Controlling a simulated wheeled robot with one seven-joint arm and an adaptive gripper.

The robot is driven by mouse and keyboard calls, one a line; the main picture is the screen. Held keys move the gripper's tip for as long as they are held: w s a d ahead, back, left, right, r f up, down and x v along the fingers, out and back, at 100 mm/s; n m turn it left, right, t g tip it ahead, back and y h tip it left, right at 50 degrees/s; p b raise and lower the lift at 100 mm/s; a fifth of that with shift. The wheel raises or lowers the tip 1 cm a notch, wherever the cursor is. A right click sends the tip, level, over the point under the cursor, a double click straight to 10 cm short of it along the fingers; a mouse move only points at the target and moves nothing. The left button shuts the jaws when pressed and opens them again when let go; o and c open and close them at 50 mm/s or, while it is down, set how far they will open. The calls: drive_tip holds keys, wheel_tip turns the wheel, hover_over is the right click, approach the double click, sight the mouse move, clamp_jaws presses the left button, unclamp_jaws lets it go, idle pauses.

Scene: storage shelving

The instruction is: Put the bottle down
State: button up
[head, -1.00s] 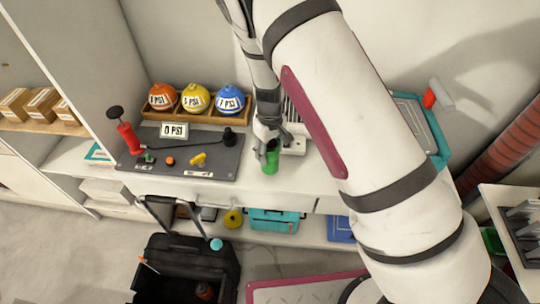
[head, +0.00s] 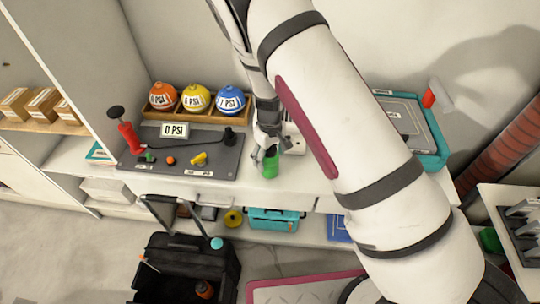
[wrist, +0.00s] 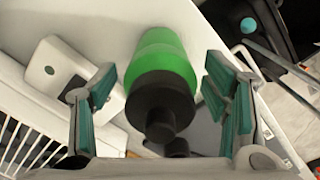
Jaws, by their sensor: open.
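The bottle is green with a black cap. In the head view the green bottle (head: 270,166) is on the white shelf top near its front edge, right of the grey pump board. In the wrist view the bottle (wrist: 165,55) stands between the two teal-padded fingers, its black cap toward the camera. My gripper (wrist: 165,95) is open, with a gap visible on both sides of the bottle. In the head view my gripper (head: 266,150) is just above and at the bottle, partly covering its top.
A grey board (head: 190,155) with a red pump and a 0 PSI sign is to the left. Orange, yellow and blue balls sit in a wooden rack (head: 180,116) behind it. A black open case (head: 185,270) is on the floor below. A teal tray (head: 432,160) is at right.

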wheel_tip(320, 180, up, 13)
drive_tip(key=shift+f+b, duration=0.1)
drive_tip(key=shift+b, duration=0.4)
drive_tip(key=s+d+r+m+t+y, duration=0.1)
drive_tip(key=s+d+r+m, duration=0.15)
drive_tip(key=s+r, duration=0.4)
drive_tip(key=s+d+r+m+t, duration=0.1)
drive_tip(key=s+d+r, duration=0.3)
drive_tip(key=r, duration=0.6)
drive_tip(key=s+d+r+m+t+y, duration=0.1)
drive_tip(key=s+d+r, duration=0.2)
drive_tip(key=s+r, duration=0.4)
drive_tip(key=s+d+r+m+t+h, duration=0.2)
drive_tip(key=s+d+r, duration=0.1)
drive_tip(key=s, duration=0.6)
drive_tip(key=shift+d+r, duration=0.3)
drive_tip(key=shift+d, duration=0.5)
